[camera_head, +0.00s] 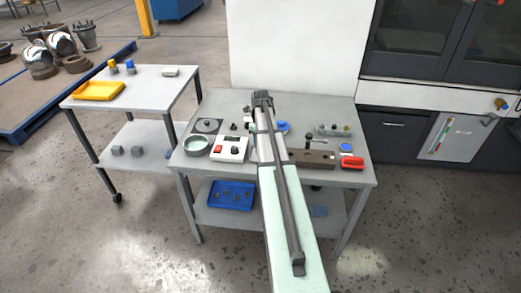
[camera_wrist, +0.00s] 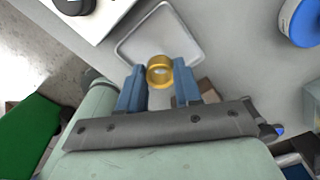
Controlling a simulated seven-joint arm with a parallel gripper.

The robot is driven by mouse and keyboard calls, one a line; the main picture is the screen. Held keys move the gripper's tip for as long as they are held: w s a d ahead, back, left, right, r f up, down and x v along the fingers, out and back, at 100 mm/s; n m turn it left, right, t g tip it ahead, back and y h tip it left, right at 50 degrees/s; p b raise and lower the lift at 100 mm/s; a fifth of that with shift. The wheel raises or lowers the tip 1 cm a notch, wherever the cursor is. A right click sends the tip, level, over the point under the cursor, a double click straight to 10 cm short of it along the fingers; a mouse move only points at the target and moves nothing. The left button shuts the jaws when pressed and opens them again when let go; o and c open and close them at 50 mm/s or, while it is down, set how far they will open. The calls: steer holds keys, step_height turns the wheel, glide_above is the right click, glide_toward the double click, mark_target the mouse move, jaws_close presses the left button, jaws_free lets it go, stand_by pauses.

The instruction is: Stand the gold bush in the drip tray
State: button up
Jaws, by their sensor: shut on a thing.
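The gold bush (camera_wrist: 160,70) is a short ring held between the two blue fingers of my gripper (camera_wrist: 159,80) in the wrist view. My gripper is shut on it, and the ring's open end faces the camera. A shallow pale grey tray with a raised rim (camera_wrist: 118,50), which looks like the drip tray, lies beyond the fingers on the bench. The bush overlaps the tray's near part in the picture; I cannot tell its height above the tray. In the head view my arm covers the middle of the bench and hides the bush and tray.
On the bench (camera_head: 222,104) stand a white box with a red button (camera_head: 230,149), a round pan (camera_head: 195,143), a blue disc (camera_head: 283,127), a brown block (camera_head: 313,159) and a red item (camera_head: 351,163). A blue disc-shaped thing (camera_wrist: 302,22) lies right of the tray in the wrist view.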

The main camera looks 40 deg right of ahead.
steer(key=shift+f, duration=2.3)
steer(key=shift+f, duration=0.1)
steer(key=o, duration=1.1)
step_height(320, 180, up, 12)
steer(key=shift+r, duration=0.15)
steer(key=shift+a, duration=0.1)
